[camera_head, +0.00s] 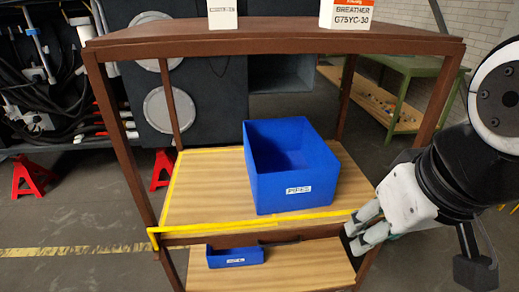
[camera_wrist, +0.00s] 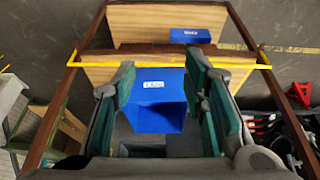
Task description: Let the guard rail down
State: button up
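The guard rail (camera_head: 215,226) is a thin yellow bar across the front of the rack's middle shelf (camera_head: 205,190), running between the two front posts. It also shows in the wrist view (camera_wrist: 245,65), partly hidden behind my fingers. How far it stands above the shelf edge is hard to tell. My gripper (camera_head: 352,236) is by the right front post, near the rail's right end in the head view. In the wrist view my gripper (camera_wrist: 160,78) is open, its green-padded fingers apart with nothing held. Contact with the rail cannot be seen.
A large blue bin (camera_head: 290,165) stands on the middle shelf behind the rail. A small blue bin (camera_head: 235,256) sits on the lower shelf. Two labelled boxes, including the Breather box (camera_head: 346,14), stand on top. A green table (camera_head: 405,75) is behind; red stands (camera_head: 30,177) are left.

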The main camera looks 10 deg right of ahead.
aim_at(150, 231)
jog(key=i, duration=0.95)
